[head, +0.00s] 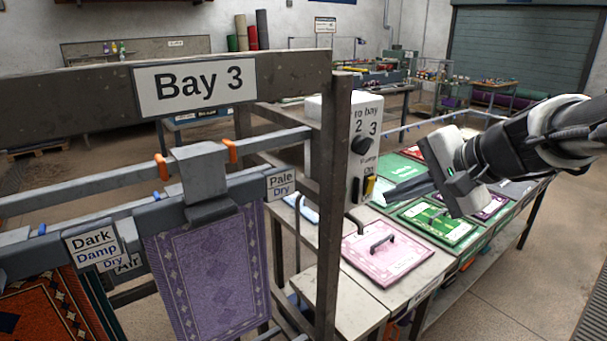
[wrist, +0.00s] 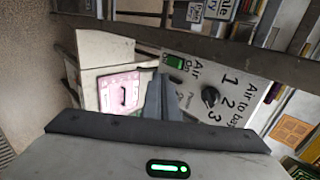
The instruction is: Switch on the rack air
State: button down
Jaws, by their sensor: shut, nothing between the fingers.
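The white control box (head: 333,128) is fixed by the Bay 3 post. In the head view its face shows a black dial (head: 362,145) under "to bay 2 3" and a yellow switch piece (head: 369,187) under "Pump On". In the wrist view the panel (wrist: 243,90) is turned, with the dial (wrist: 210,96) by "Air to bay 1 2 3". A green switch (wrist: 175,62) sits by the words "Air" and "On". My gripper (head: 388,195) is shut and empty, its tips close to the box's lower part; contact is unclear. The fingers (wrist: 158,85) hide part of the panel's edge.
A dark post (head: 335,220) and the Bay 3 beam (head: 60,98) stand left of the box. A purple rug (head: 208,270) hangs from the rack. Below my gripper, a table holds a pink board with a handle (head: 388,255) and several green boards (head: 440,222).

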jog(key=w+a+f, duration=0.5)
jog(key=w+a, duration=0.1)
jog(key=w, duration=0.3)
jog(key=shift+p, duration=0.35)
jog(key=p, duration=0.3)
jog(key=shift+w+a+r+g, duration=0.15)
jog(key=shift+w+g, duration=0.1)
jog(key=shift+g, duration=0.15)
